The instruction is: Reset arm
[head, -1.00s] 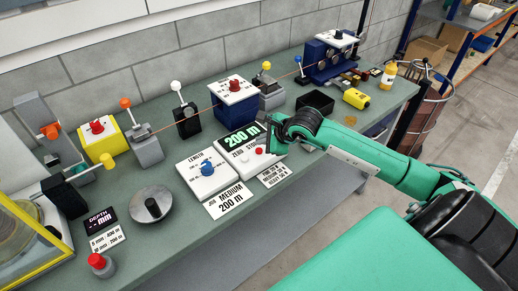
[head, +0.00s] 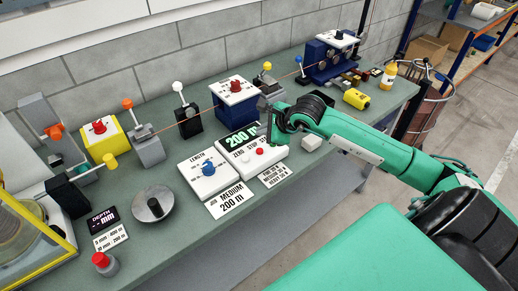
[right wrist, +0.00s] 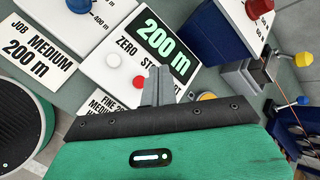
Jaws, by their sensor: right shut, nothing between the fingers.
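My right gripper (head: 266,128) is over the right end of the counter panel (head: 236,160), fingers pointing down. In the right wrist view its fingers (right wrist: 157,85) are together and empty beside the panel's red button (right wrist: 140,82). I cannot tell whether they touch the panel. The panel has a lit green display (head: 238,139) reading 200 m and a red button (head: 259,151). The display also shows in the right wrist view (right wrist: 166,47). My left gripper is in neither view.
A white panel with a blue knob (head: 208,169) is at the left. A job card (head: 231,201) reads MEDIUM 200 m. A blue box with a red knob (head: 236,97) stands behind. A yellow object (head: 357,99) lies to the right.

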